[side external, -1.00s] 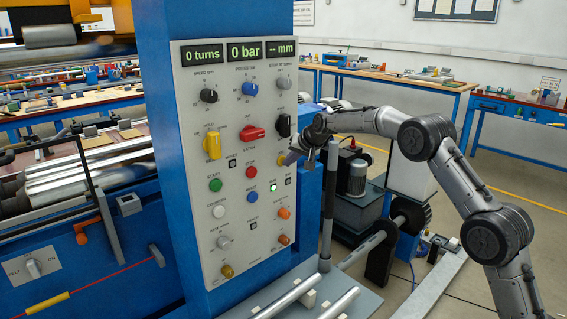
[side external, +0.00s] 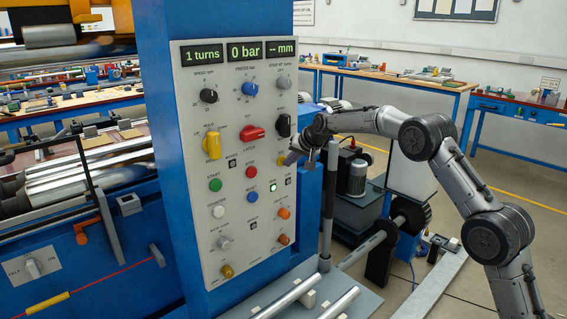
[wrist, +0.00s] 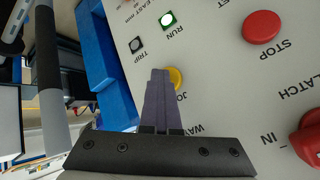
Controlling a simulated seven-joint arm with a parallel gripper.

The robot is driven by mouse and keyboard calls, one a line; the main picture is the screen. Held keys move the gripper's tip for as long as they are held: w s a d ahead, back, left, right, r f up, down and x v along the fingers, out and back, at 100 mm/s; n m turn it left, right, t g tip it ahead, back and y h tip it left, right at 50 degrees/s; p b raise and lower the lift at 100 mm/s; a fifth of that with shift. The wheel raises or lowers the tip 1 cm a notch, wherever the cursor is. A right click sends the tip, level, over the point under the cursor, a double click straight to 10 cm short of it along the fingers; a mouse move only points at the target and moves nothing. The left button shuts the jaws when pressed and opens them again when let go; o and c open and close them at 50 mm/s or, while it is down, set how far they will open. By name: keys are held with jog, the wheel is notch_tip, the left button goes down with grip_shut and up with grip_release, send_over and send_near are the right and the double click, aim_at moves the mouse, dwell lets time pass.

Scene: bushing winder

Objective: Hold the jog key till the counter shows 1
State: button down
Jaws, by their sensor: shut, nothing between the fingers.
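In the side view a yellow edge of the jog key (side external: 282,161) shows beside the fingertips. My gripper (wrist: 160,74) is shut and empty, with its fingertips over the left part of the key. It also shows in the side view (side external: 290,158), at the panel's right edge. The fingers hide the contact, so I cannot tell how far the key is pressed.
The RUN lamp (wrist: 168,19) is lit green and the TRIP lamp (wrist: 136,44) is dark. The red STOP button (wrist: 262,27) and a red LATCH knob (wrist: 308,138) are close by on the panel. A grey upright post (side external: 328,205) stands below my wrist.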

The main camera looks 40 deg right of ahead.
jog(key=shift+s, duration=0.75)
jog(key=shift+s, duration=0.1)
jog(key=shift+s, duration=2.45)
jog(key=shift+a, duration=0.1)
